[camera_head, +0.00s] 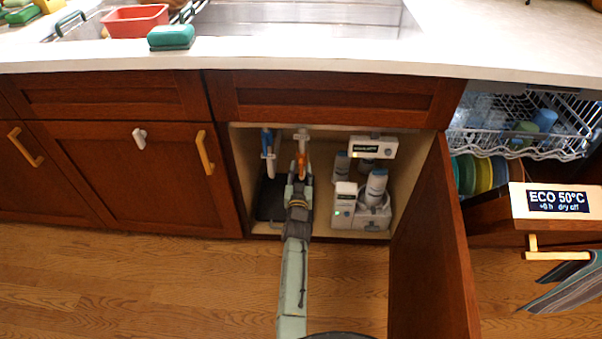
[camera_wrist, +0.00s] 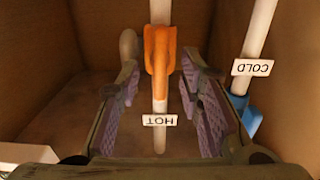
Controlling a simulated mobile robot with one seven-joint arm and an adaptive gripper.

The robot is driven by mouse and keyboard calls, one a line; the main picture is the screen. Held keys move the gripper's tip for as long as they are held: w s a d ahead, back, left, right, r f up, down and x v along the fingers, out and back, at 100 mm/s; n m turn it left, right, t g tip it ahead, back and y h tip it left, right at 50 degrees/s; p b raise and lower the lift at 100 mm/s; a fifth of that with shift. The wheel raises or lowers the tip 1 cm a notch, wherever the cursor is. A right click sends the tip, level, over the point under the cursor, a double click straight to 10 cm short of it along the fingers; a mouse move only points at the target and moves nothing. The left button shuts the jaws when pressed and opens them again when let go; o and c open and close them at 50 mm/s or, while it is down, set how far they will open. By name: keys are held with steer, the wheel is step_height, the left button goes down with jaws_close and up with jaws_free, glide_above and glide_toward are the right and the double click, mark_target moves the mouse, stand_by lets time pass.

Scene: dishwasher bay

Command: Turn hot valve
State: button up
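The hot valve has an orange handle (camera_wrist: 161,60) on a white vertical pipe, with a HOT label (camera_wrist: 160,120) that reads upside down in the wrist view. In the head view the orange handle (camera_head: 302,163) shows inside the open cabinet under the sink. My gripper (camera_wrist: 160,92) is open, its two purple-padded fingers apart on either side of the hot pipe and the handle's lower end. I see no clear contact. In the head view my gripper (camera_head: 299,184) reaches into the cabinet, and it partly hides the pipe below the handle.
The cold valve's blue handle (camera_head: 268,145) is beside the hot one; its COLD label (camera_wrist: 252,67) is to the right in the wrist view. White devices with bottles (camera_head: 372,200) stand right in the cabinet. The open door (camera_head: 432,250) and the open dishwasher (camera_head: 525,125) are further right.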

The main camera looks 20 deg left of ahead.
steer(key=shift+b+x, duration=0.35)
steer(key=shift+x, duration=0.65)
steer(key=shift+c, duration=0.6)
jaws_close()
